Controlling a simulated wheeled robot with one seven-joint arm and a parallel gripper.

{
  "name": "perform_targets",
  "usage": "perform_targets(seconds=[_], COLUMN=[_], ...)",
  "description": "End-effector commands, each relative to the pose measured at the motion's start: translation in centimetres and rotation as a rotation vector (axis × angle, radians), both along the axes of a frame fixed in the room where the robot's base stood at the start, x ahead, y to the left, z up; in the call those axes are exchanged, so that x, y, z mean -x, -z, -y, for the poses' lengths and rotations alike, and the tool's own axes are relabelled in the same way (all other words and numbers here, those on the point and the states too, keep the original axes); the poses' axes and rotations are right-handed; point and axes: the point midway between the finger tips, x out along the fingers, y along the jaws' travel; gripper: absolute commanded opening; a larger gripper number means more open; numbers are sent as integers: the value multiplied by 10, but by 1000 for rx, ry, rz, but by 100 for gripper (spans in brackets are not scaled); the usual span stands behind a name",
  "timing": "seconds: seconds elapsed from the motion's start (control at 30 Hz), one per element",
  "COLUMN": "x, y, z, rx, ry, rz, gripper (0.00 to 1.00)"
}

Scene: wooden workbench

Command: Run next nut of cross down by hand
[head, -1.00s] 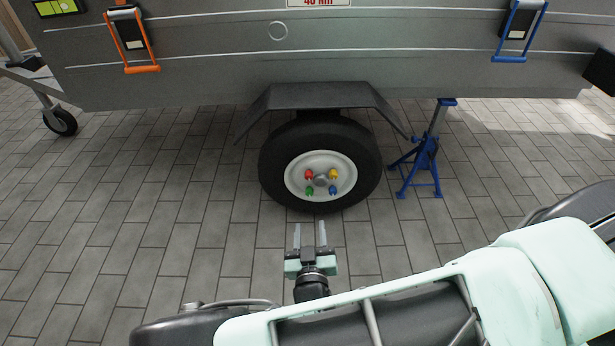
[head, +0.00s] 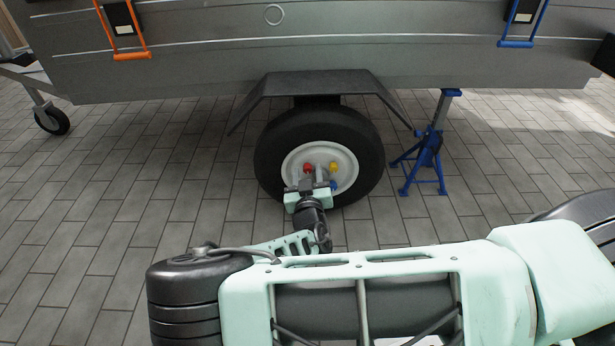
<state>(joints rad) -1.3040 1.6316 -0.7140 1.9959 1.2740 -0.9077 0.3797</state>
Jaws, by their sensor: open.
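The wheel (head: 270,155) has a black tyre and a pale rim (head: 347,158). The red nut (head: 309,167) is at the upper left of the hub and the yellow nut (head: 334,168) at the upper right. The blue nut (head: 334,185) is at the lower right, partly hidden by my gripper. The green nut at the lower left is hidden behind my gripper. My gripper (head: 307,176) is open, its fingers pointing at the hub in front of the lower-left part of the rim. I cannot tell whether the fingers touch or surround a nut.
The grey trailer side (head: 200,60) and black mudguard (head: 320,84) overhang the wheel. A blue jack stand (head: 428,150) stands right of the wheel. A small jockey wheel (head: 52,120) is at the far left. The paving (head: 150,170) left of the wheel is clear.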

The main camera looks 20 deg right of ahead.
Motion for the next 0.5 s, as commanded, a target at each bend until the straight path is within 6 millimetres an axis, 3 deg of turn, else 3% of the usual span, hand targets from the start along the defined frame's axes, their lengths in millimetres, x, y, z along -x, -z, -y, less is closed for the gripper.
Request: perform_targets(seconds=[0.43, 0.5], x=[-10, -10], y=[0, 0], z=[3, 3], rx=[1, 1], ry=[-1, -1], rz=[0, 0], gripper=[42, 22])
